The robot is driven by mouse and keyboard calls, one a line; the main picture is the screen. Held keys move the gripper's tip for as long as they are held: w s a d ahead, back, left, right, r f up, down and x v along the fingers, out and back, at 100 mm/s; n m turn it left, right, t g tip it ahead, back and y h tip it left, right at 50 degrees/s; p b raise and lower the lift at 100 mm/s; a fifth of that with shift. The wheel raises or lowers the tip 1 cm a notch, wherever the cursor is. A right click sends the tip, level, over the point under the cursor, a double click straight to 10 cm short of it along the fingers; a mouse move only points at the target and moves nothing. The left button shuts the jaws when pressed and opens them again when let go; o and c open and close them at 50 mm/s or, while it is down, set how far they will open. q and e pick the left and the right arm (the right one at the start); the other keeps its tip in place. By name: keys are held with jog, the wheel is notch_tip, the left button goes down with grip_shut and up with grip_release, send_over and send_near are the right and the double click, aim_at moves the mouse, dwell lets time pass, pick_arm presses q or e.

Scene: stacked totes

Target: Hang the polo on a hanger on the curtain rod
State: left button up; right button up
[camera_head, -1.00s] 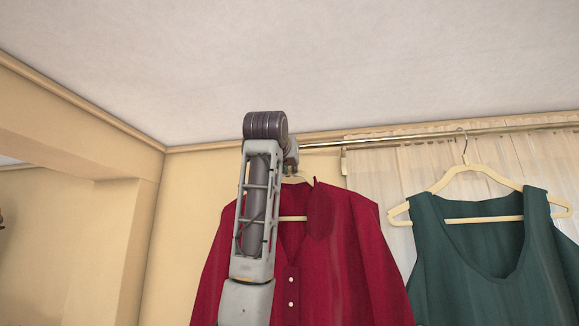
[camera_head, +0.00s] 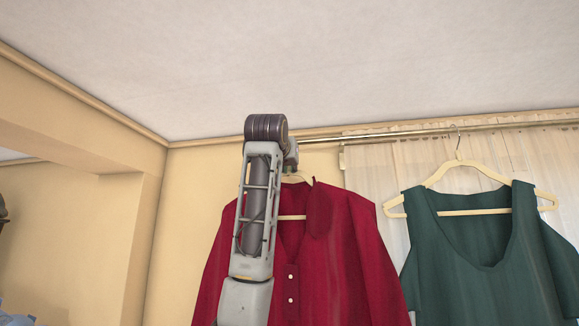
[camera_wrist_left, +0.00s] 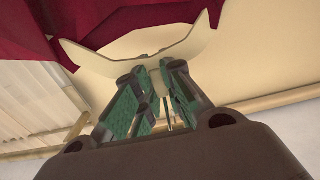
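The red polo (camera_head: 340,245) hangs on a cream hanger (camera_head: 292,217) in the head view. My left arm crosses in front of its left half. The polo (camera_wrist_left: 105,18) and hanger (camera_wrist_left: 120,62) also show in the wrist view. My left gripper (camera_wrist_left: 152,76) has its green-padded fingers closed around the hanger's neck, below the hook. In the head view the arm's end hides most of the gripper. The curtain rod (camera_head: 400,134) runs along the wall at the upper right. Whether the hook touches the rod is hidden. My right gripper is out of view.
A dark green sleeveless garment (camera_head: 485,260) hangs on another cream hanger (camera_head: 535,197) at the right, its hook at the rod. Pale curtains (camera_head: 368,170) hang behind it. A bare wall (camera_head: 190,210) lies left of the polo. The ceiling (camera_head: 300,60) is above.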

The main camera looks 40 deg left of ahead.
pick_arm(q)
jog(key=o, duration=0.4)
jog(key=shift+o, duration=0.2)
jog(key=shift+s, duration=0.1)
jog(key=shift+d, duration=0.1)
jog(key=v, duration=1.2)
dwell(0.5)
